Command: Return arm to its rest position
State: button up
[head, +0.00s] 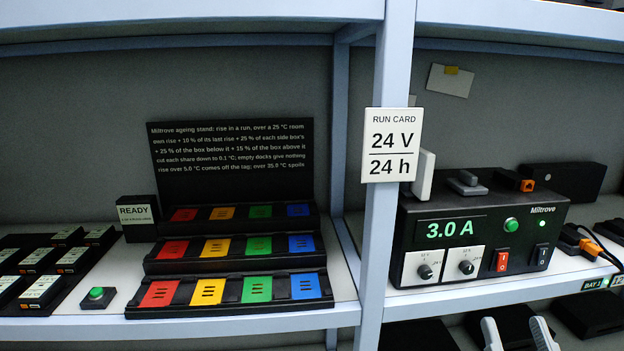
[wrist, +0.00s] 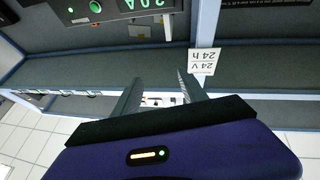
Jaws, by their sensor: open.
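My gripper (wrist: 158,88) shows in the wrist view with its two grey fingers spread apart and nothing between them. In the head view, two pale finger tips of my gripper (head: 517,330) rise at the bottom edge, right of the shelf post and below the power supply. The gripper is in front of the shelf and appears apart from everything on it. The rest of my arm is hidden in the head view. The power supply (head: 475,240) reads 3.0 A and its green light is on; part of it shows upside down in the wrist view (wrist: 120,22).
The blue-grey shelf post (head: 385,220) carries a run card (head: 391,145) reading 24 V, 24 h. Left of it stand a tiered dock rack (head: 150,309), a READY box (head: 137,217), a green button (head: 97,294) and several labelled boxes.

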jog(key=s+a+f+g+y, duration=0.1)
jog(key=s+a+f+g, duration=0.1)
jog(key=s+f, duration=0.4)
jog(key=s+a+f+g+y, duration=0.1)
jog(key=s+a+f+g, duration=0.2)
jog(key=s, duration=0.9)
jog(key=s+a+f+n+g+y, duration=0.1)
jog(key=s+a+f+g, duration=0.2)
jog(key=s+f, duration=0.6)
jog(key=shift+s+a+f+y, duration=0.3)
jog(key=shift+s+a, duration=0.05)
jog(key=shift+a, duration=0.3)
